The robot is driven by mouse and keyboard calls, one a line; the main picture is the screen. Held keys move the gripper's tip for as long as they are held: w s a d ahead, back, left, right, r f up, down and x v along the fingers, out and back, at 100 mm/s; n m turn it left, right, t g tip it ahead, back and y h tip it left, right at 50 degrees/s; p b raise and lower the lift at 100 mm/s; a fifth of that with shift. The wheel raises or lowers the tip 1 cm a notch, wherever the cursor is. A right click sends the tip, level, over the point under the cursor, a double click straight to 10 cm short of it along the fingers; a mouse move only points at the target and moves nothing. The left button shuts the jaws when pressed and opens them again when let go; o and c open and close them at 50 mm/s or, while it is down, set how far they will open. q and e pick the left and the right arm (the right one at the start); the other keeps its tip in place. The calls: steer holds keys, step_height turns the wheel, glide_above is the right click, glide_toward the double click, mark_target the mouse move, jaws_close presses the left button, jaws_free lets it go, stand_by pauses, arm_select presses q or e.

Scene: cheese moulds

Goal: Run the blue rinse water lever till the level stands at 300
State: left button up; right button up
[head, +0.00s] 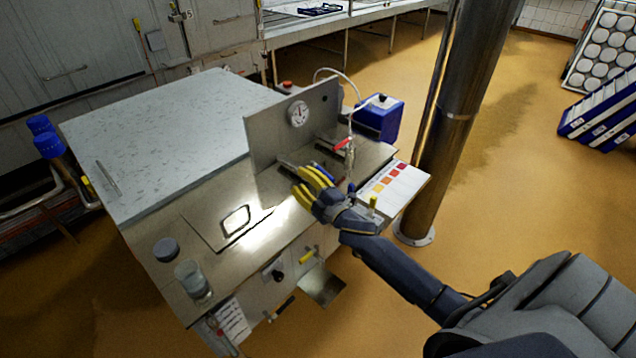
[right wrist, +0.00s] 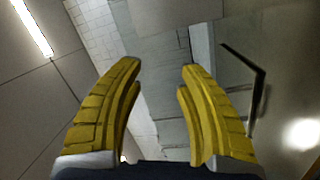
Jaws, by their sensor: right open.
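My right gripper (head: 305,180) is above the right part of the steel worktop (head: 215,205), in front of the upright panel with the gauge. Its two yellow fingers stand apart and empty, as the right wrist view (right wrist: 160,90) also shows. A red lever (head: 343,143) sits on a thin fitting just behind the gripper. I cannot make out a blue lever for certain; the hand and arm cover part of that area. A clear glass vessel (head: 193,280) stands at the worktop's front left corner. No level mark of 300 is readable. My left gripper is not in view.
A round dial gauge (head: 298,113) is on the upright steel panel (head: 268,135). A blue canister (head: 381,118) stands behind, with a hose above it. A colour chart (head: 392,185) lies right of the hand, near a steel column (head: 452,110). A dark round lid (head: 166,249) lies near the glass.

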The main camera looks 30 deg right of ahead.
steer(key=s+a+f+m+h, duration=0.2)
steer(key=a+f+m+h, duration=0.1)
steer(key=a+h, duration=0.15)
steer(key=m+g+h, duration=0.4)
steer(key=g+h, duration=0.2)
steer(key=h, duration=0.3)
glide_toward(326, 173)
steer(key=shift+y, duration=0.25)
steer(key=x, duration=1)
steer(key=shift+s+d+f, duration=0.1)
steer(key=shift+d+f, duration=0.05)
steer(key=shift+f, duration=0.15)
steer(key=shift+o, duration=0.3)
jaws_close()
